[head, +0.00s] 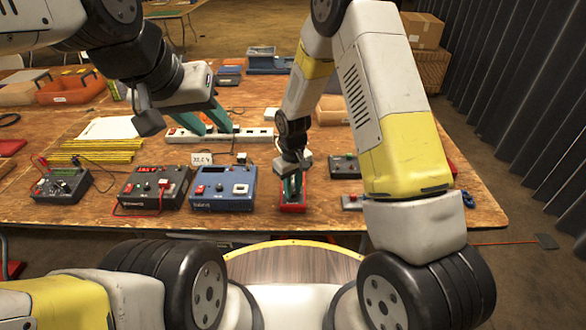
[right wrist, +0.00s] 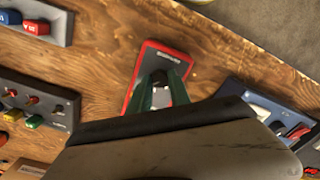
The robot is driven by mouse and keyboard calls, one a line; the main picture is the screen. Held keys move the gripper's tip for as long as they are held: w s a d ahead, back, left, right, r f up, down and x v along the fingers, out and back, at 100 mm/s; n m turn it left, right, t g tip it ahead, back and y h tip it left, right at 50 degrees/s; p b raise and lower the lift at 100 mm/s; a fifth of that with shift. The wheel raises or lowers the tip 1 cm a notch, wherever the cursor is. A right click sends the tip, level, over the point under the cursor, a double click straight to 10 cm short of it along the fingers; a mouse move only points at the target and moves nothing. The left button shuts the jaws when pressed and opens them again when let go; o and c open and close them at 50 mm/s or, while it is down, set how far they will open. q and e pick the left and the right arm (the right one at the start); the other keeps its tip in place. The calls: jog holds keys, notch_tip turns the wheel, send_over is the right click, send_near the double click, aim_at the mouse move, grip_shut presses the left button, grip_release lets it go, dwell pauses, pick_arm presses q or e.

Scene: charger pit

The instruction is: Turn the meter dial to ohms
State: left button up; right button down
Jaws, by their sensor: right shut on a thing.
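The red-cased handheld meter (head: 292,208) lies flat near the front edge of the wooden table. It also shows in the right wrist view (right wrist: 168,55), with its dark upper face clear. My right gripper (head: 291,186) points down over the meter. In the right wrist view its green fingers (right wrist: 161,80) are shut on the dial in the middle of the meter's face. The fingers hide most of the dial, so its setting cannot be read. My left gripper (head: 217,130) is open and empty, with its green fingers apart near the white power strip (head: 255,135).
Left of the meter stand a blue box (head: 224,188), a black box with a red display (head: 152,187) and a dark box with cables (head: 62,186). Right of it is a small box with coloured knobs (head: 345,167). Orange bins (head: 72,88) stand far left.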

aim_at(293, 191)
jog(key=shift+m, duration=1.9)
jog(key=c, duration=1.2)
grip_release()
jog(key=shift+r, duration=3.9)
jog(key=shift+r, duration=0.1)
